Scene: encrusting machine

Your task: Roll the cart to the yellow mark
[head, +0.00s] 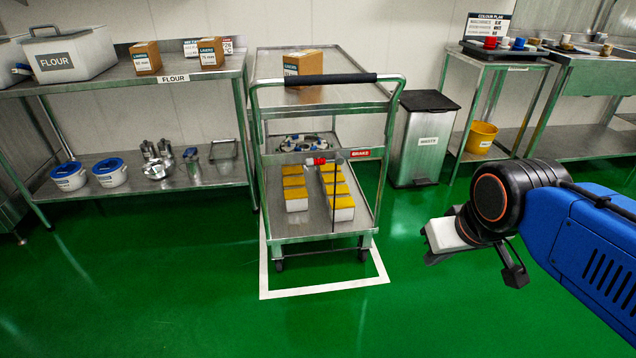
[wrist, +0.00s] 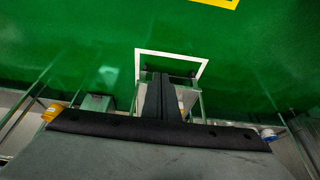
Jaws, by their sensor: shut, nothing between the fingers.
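The steel cart (head: 318,235) stands in the middle of the head view, with its wheels on the green floor inside a white floor outline (head: 325,291). Its push handle (head: 318,79) has a black grip and faces me. A red BRAKE label (head: 360,153) sits on its right side, near a thin lever with a red knob (head: 320,161). The yellow mark (wrist: 215,2) shows only partly, at the top edge of the wrist view. My gripper (wrist: 160,76) is shut and empty. In the head view it is right of the cart, apart from it.
The cart carries a cardboard box (head: 303,65) on top and yellow-topped white blocks (head: 294,180) below. A flour table (head: 170,80) stands left; a waste bin (head: 424,140) and rack with yellow bucket (head: 481,137) stand right. Green floor in front is clear.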

